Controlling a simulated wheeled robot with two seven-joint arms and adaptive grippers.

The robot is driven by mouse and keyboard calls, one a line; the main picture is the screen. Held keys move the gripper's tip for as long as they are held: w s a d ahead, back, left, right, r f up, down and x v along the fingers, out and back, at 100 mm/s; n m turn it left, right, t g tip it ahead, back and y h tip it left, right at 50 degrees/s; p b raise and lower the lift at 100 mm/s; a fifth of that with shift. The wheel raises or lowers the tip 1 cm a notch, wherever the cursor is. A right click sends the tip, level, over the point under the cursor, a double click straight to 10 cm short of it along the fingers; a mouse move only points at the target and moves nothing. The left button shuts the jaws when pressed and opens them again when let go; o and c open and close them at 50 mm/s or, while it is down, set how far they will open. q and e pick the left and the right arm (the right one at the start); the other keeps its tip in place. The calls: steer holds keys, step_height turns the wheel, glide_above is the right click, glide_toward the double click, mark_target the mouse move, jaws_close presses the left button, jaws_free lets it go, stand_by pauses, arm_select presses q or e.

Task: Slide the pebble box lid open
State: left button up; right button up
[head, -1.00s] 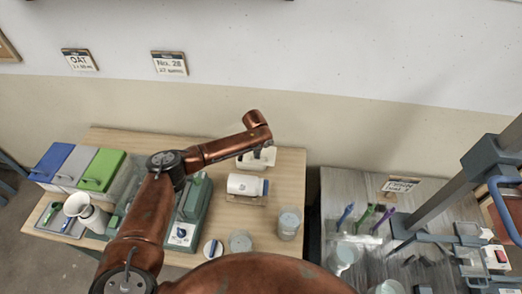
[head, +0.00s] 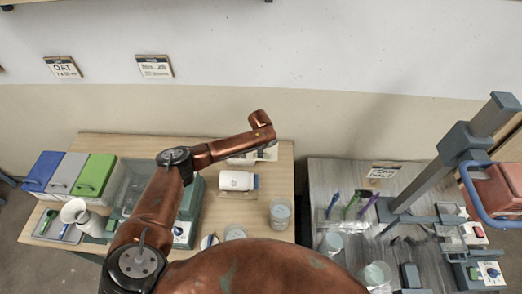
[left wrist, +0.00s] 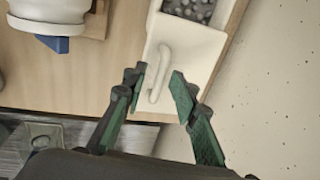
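The white pebble box (head: 268,154) stands near the back right of the wooden table, partly hidden by my left arm in the head view. In the left wrist view its white lid (left wrist: 195,50) carries a raised bar handle (left wrist: 160,75). Dark grey pebbles (left wrist: 190,8) show in an opening beyond the lid. My left gripper (left wrist: 160,84) is open, with one green-padded finger on each side of the handle. A gap shows between the handle and the right-hand finger; contact at the other finger is unclear. My right gripper is in neither view.
A white jar lying on a wooden stand (head: 237,181) is close in front of the box. A glass beaker (head: 280,213) stands near the table's right edge. Blue, grey and green lidded bins (head: 68,174) are at the left. A grey table with tools (head: 340,175) stands to the right.

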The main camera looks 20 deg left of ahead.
arm_select(q)
steer(key=shift+r, duration=0.15)
step_height(320, 180, up, 12)
steer(key=s, duration=0.2)
steer(key=shift+s+d+f, duration=0.15)
steer(key=shift+d+f, duration=0.1)
steer(key=shift+d, duration=0.05)
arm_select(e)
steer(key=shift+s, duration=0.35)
